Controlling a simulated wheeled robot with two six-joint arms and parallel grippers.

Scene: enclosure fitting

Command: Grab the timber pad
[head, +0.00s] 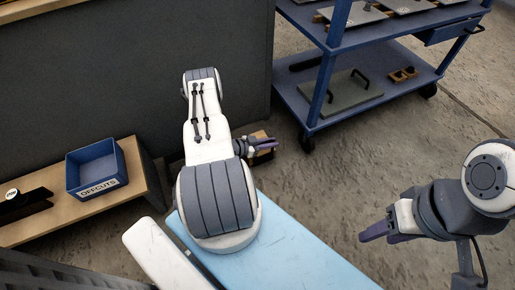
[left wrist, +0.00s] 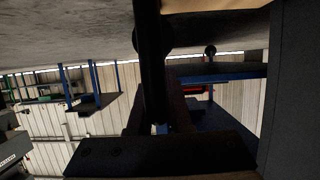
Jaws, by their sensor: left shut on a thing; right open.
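The timber pad (head: 263,158) is a small tan and brown wooden block in the head view, just right of my large left arm link. My left gripper (head: 266,146), with purple fingers, is shut on it; the fingers and wrist cover much of the block. In the left wrist view a tan edge shows at the top, but I cannot tell what it belongs to. My right gripper (head: 376,234) is open and empty over the bare floor at the right.
A blue OFFCUTS bin (head: 96,168) and a black item (head: 22,204) sit on a wooden-topped bench (head: 150,190) at left. A blue trolley (head: 330,75) stands at the back right, with a green plate (head: 345,90) on its lower shelf. Concrete floor (head: 330,180) lies open between.

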